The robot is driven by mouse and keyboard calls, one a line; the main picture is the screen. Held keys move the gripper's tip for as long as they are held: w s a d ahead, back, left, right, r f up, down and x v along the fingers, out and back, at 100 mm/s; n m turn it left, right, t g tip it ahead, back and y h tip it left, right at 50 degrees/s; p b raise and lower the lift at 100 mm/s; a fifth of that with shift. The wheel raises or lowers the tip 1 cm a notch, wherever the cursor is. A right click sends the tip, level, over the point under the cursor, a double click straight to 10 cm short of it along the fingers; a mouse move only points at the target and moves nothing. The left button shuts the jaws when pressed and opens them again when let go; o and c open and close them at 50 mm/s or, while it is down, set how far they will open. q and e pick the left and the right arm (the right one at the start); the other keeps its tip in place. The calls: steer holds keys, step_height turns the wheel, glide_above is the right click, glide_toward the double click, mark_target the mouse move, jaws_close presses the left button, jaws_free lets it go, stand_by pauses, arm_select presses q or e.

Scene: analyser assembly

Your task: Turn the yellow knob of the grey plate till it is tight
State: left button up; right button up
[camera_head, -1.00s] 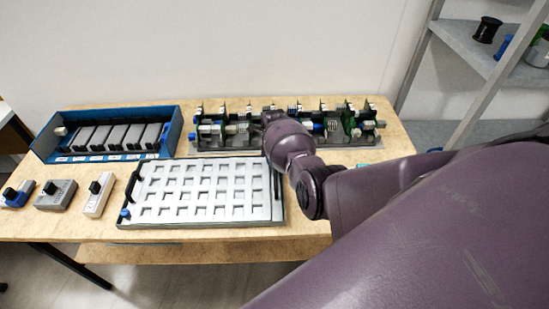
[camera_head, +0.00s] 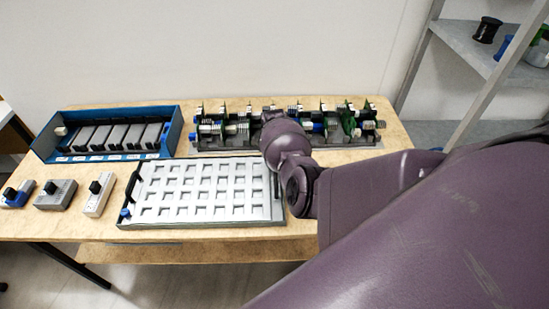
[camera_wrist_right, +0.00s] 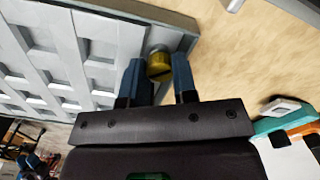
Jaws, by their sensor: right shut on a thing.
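The grey plate (camera_head: 205,192) lies on the wooden table in the head view, with a grid of square recesses. Its corner also shows in the right wrist view (camera_wrist_right: 120,32). The yellow knob (camera_wrist_right: 159,66) sits at the plate's edge there. My right gripper (camera_wrist_right: 160,72) has its two blue fingers on either side of the knob, shut on it. In the head view my right arm hides the knob and the gripper. My left gripper is not in view.
A blue box with grey modules (camera_head: 115,137) stands at the back left. The analyser assembly (camera_head: 340,128) is behind the plate. Several small devices (camera_head: 56,194) lie left of the plate. A teal and orange object (camera_wrist_right: 288,125) lies near my right gripper.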

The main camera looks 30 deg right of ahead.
steer(key=shift+w+d+r, duration=0.2)
steer(key=shift+w+r, duration=0.1)
steer(key=shift+r, duration=0.05)
steer(key=o, duration=0.7)
steer(key=shift+o, duration=1)
steer(key=shift+s+a, duration=0.1)
steer(key=shift+s, duration=0.05)
steer(key=shift+o, duration=0.2)
steer(key=shift+f, duration=0.2)
steer(key=shift+r, duration=0.1)
